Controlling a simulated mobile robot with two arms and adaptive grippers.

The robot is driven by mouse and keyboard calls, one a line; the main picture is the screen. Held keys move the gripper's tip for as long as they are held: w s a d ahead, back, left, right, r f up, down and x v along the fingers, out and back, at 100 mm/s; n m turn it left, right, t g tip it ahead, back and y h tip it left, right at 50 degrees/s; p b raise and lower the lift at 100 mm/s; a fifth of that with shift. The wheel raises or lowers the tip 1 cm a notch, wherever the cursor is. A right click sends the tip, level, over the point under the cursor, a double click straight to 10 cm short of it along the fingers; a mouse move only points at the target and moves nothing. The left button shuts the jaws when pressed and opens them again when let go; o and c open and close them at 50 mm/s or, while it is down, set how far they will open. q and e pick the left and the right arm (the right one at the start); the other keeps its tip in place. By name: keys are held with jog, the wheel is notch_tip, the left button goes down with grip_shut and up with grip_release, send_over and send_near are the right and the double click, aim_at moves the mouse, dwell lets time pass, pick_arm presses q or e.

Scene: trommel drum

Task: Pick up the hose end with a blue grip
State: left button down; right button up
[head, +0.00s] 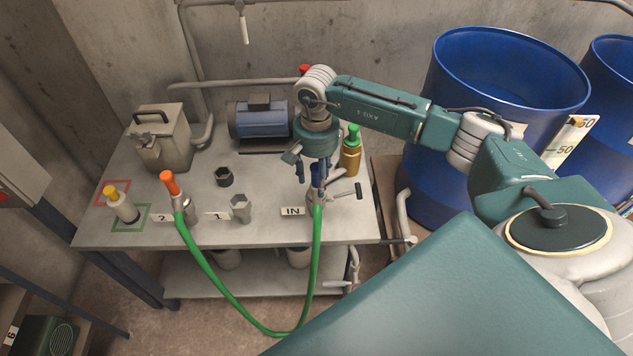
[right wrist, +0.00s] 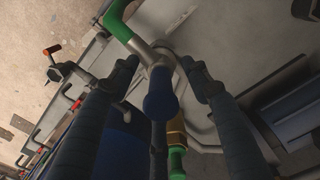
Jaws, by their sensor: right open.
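The hose end with a blue grip (head: 315,178) stands at the socket by the "IN" label on the bench, its green hose (head: 317,245) hanging over the front edge. My right gripper (head: 310,180) points down over it and partly hides it. In the right wrist view the blue grip (right wrist: 160,98) lies between the two open fingers (right wrist: 160,72), with visible gaps on both sides. The hose's other end, with an orange grip (head: 170,182), stands at the label "2". My left gripper is not in view.
A valve handle (head: 345,193) sits beside the socket. A blue motor (head: 259,120), grey can (head: 158,140) and hex fitting (head: 241,208) are on the bench (head: 270,180). Blue drums (head: 500,130) stand at right.

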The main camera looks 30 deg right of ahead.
grip_shut()
jog(key=shift+r, duration=0.15)
notch_tip(320, 180, up, 12)
jog(key=b, duration=0.3)
jog(key=shift+w+r+b, duration=0.1)
jog(key=shift+r+b, duration=0.05)
jog(key=shift+b, duration=0.15)
notch_tip(320, 180, up, 8)
jog(key=shift+f, duration=0.25)
